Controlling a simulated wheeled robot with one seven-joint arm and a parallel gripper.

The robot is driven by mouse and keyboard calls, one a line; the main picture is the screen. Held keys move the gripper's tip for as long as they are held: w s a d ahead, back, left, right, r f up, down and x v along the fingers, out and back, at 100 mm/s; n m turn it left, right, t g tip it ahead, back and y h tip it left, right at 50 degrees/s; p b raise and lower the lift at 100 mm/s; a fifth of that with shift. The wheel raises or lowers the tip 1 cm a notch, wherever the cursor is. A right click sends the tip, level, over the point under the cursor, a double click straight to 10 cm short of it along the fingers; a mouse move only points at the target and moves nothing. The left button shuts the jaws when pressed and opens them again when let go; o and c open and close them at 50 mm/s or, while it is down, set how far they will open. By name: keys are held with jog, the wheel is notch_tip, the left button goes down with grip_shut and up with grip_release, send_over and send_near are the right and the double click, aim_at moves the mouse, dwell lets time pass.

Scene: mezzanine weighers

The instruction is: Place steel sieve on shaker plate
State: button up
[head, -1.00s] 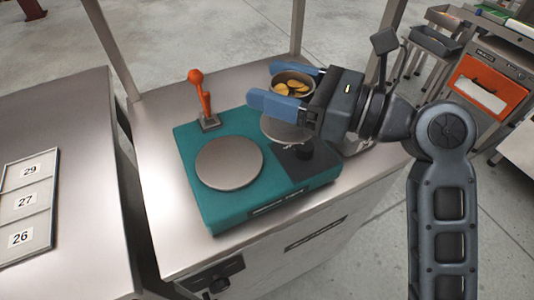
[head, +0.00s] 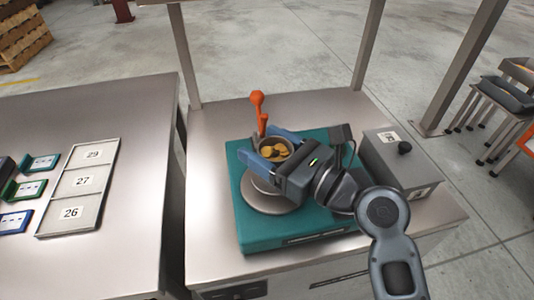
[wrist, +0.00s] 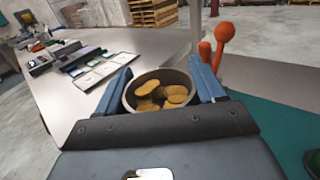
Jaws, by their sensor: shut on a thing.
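The steel sieve (head: 262,184) is a round grey pan with yellow-brown pieces inside. My gripper (head: 267,151) is shut on it, with a blue finger on each side. The wrist view shows the sieve (wrist: 131,96) upright between the fingers. In the head view the sieve is over the round grey shaker plate (head: 273,206) on the teal base (head: 252,236). My gripper and the sieve hide part of the plate. I cannot tell whether the sieve touches it.
An orange-knobbed lever (head: 258,103) stands close behind the sieve. A grey box with a black knob (head: 400,165) is at the right of the bench. A tray numbered 29, 27, 26 (head: 103,210) lies on the left table, across a gap. Frame posts rise behind.

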jog(key=shift+f, duration=0.9)
jog(key=shift+f, duration=0.1)
jog(key=o, duration=1.3)
jog(key=shift+f, duration=0.1)
jog(key=shift+r, duration=0.2)
jog(key=b+v, duration=0.1)
jog(key=v, duration=1.1)
